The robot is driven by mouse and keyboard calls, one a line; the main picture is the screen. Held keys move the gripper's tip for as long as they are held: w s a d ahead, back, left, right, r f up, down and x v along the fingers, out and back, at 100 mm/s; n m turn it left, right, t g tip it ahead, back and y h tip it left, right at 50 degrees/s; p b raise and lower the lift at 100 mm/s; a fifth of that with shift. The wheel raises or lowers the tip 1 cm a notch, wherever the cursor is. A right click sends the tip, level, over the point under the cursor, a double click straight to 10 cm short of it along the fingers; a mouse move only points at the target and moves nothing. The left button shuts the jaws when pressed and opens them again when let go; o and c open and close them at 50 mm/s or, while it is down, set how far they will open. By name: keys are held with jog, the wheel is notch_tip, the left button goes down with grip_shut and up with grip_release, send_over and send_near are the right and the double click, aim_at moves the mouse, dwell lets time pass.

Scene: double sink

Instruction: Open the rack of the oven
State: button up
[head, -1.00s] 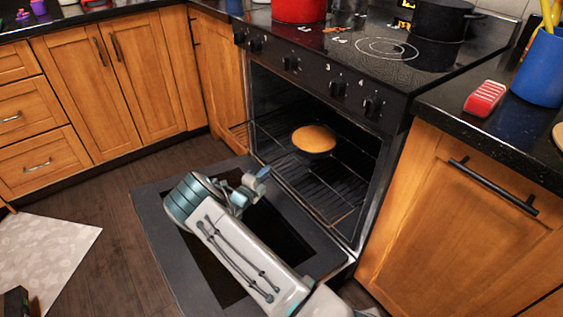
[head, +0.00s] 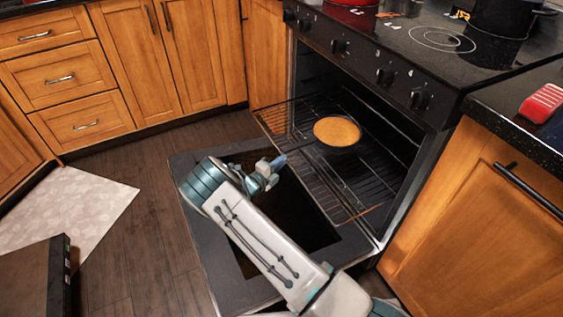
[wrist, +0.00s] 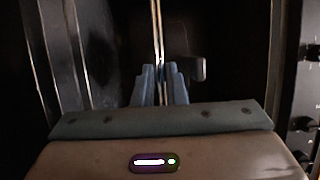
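The oven rack (head: 312,180) is a dark wire grid that sticks part way out of the open oven (head: 380,125). A round pan with a golden cake (head: 337,131) sits on it. My gripper (head: 278,161) is at the rack's front edge, over the lowered oven door (head: 225,275). In the wrist view my blue fingers (wrist: 160,86) are close together, with a thin bright rack bar (wrist: 157,40) running between them. They look shut on the bar, though the contact itself is dark.
The oven door lies folded down under my arm. Wooden cabinets (head: 170,60) stand at the left and another cabinet (head: 475,215) at the right. The stovetop (head: 430,40) holds pots. A pale rug (head: 70,205) and a dark box (head: 45,280) are at the lower left.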

jog(key=o, duration=0.4)
jog(key=shift+c, duration=0.2)
jog(key=p+v, duration=0.2)
jog(key=v, duration=1.1)
jog(key=shift+s+a+p, duration=0.25)
jog(key=shift+a+p, duration=0.05)
